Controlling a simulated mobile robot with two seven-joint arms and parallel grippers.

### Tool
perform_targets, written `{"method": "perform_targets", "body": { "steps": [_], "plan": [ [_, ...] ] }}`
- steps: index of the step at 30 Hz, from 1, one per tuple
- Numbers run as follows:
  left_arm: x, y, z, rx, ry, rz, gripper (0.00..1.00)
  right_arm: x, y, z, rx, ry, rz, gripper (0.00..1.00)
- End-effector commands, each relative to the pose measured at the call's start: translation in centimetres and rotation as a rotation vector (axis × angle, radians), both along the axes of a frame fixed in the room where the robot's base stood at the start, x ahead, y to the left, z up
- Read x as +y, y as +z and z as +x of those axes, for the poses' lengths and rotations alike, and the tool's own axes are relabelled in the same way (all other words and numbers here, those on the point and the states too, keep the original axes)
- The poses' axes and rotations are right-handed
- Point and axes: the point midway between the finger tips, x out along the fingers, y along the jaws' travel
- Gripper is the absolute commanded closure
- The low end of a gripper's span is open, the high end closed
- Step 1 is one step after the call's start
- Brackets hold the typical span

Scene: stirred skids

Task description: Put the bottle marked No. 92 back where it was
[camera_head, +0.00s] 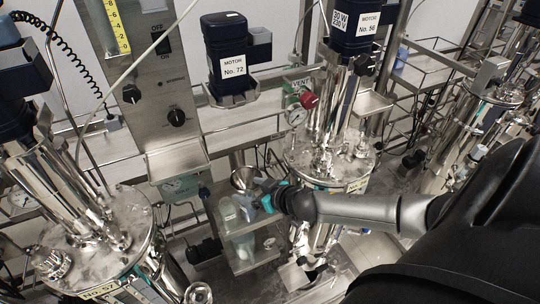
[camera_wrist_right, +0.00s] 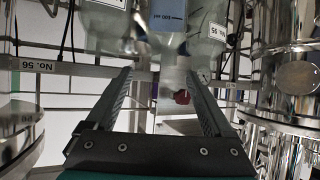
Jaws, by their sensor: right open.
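Pale translucent bottles (camera_head: 229,212) stand together on a small metal shelf (camera_head: 262,251) in the middle of the head view. My right gripper (camera_head: 266,190) is at the bottles' upper right. In the right wrist view its jaws (camera_wrist_right: 160,78) are spread apart. A clear bottle with a blue "500 ml" label (camera_wrist_right: 168,14) lies ahead of and between the fingertips. Beside it is a bottle with a small white number tag (camera_wrist_right: 217,32); I cannot read the number surely, so I cannot tell which is No. 92. I cannot tell whether a finger touches glass. My left gripper is out of view.
A steel vessel (camera_head: 330,160) stands just right of the shelf, with a red knob (camera_head: 309,100) and gauge above. Another vessel (camera_head: 95,245) fills the lower left. A metal funnel (camera_head: 243,178) sits behind the bottles. Rails and pipes crowd the space around.

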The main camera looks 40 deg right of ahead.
Motion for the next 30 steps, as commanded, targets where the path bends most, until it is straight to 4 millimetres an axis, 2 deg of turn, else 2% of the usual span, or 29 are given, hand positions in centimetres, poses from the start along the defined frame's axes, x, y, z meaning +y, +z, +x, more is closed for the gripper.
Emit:
{"method": "perform_targets", "body": {
  "steps": [3, 18, 30],
  "plan": [
    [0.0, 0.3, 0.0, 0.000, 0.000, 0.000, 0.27, -0.2, 0.5, -1.6, 0.006, 0.001, 0.002, 0.14],
    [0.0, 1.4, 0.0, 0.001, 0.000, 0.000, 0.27, -1.0, 3.5, -6.6, 0.005, 0.000, 0.001, 0.14],
    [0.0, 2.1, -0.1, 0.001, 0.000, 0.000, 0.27, -1.5, 5.4, -9.6, 0.002, 0.000, 0.001, 0.14]
  ]
}}
